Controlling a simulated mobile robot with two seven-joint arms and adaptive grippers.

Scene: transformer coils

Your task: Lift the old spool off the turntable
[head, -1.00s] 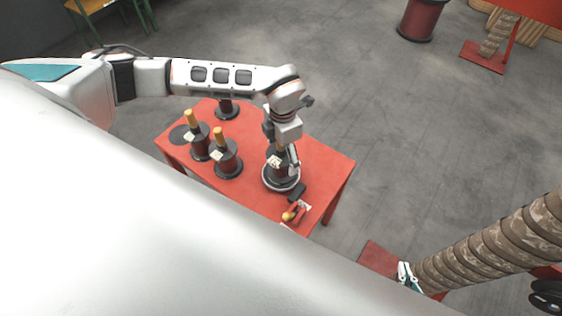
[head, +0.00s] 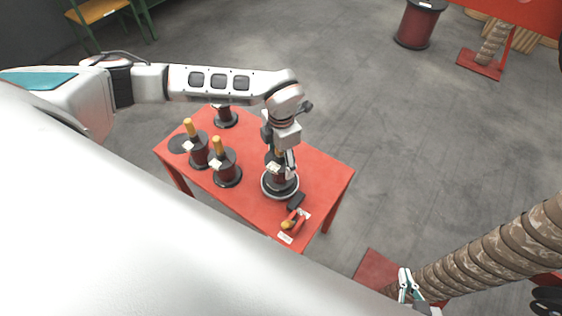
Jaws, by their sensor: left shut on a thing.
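The old spool (head: 277,177), dark reddish with a pale label, stands upright at the turntable (head: 267,192), a grey-rimmed round disc on the red table. My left gripper (head: 281,161) reaches down from above and is shut on the spool's upper part. The gripper hides much of the spool's top. I cannot tell any gap between spool and turntable. My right gripper (head: 407,286) is low at the right, away from the table, beside a large brown wound column. Its finger opening is too small to judge.
Two spools with yellow tops (head: 198,153) (head: 227,170) stand left on the red table (head: 247,135), with another spool (head: 226,118) at its back and a flat dark disc (head: 180,145). A black block (head: 296,201) and a red-yellow tool (head: 293,222) lie near the front right. The table's right side is clear.

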